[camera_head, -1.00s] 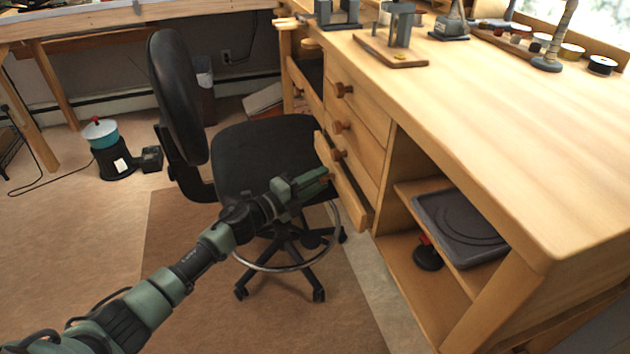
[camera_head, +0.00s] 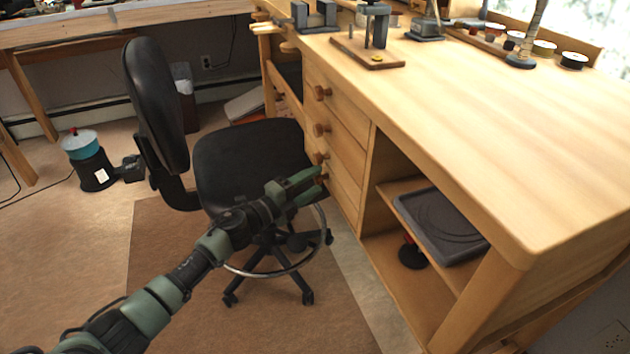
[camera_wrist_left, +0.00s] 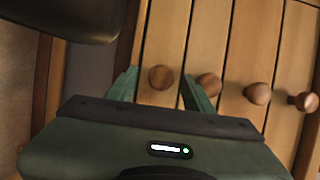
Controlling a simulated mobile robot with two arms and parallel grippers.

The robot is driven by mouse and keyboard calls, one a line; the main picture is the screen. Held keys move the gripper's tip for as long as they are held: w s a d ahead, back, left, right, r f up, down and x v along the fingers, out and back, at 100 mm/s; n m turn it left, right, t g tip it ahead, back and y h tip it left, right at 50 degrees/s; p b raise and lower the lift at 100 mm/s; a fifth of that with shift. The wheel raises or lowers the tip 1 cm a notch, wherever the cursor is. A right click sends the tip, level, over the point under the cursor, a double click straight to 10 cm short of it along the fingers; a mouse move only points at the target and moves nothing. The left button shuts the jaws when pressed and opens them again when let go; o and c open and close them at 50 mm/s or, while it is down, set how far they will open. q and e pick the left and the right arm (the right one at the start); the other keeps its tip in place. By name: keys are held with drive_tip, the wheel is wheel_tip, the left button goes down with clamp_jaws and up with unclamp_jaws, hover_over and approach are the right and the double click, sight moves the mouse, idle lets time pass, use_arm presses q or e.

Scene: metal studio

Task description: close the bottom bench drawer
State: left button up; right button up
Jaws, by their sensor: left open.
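The wooden bench has a stack of drawers with round brown knobs. The bottom drawer (camera_head: 343,200) is the lowest front in the stack, and in the head view it looks flush or nearly flush with the fronts above. My left gripper (camera_head: 321,181) is at this drawer, fingers pointing at its front. In the wrist view the bottom drawer's knob (camera_wrist_left: 161,77) sits between the open fingers of my left gripper (camera_wrist_left: 157,85). I cannot tell whether the fingers touch the front. My right gripper is not in view.
A black swivel chair (camera_head: 250,160) stands close by, left of the drawers, with its foot ring under my left arm. The bench's open shelf (camera_head: 400,187) with a dark tray (camera_head: 440,225) is to the right.

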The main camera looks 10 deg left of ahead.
use_arm(q)
drive_tip(key=shift+v, duration=0.9)
drive_tip(key=v, duration=0.5)
drive_tip(key=shift+p, duration=0.4)
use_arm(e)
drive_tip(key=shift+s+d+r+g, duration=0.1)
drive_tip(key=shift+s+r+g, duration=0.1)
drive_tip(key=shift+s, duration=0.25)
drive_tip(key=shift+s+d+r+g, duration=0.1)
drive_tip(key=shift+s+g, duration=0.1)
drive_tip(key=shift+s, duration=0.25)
use_arm(q)
drive_tip(key=shift+d, duration=0.1)
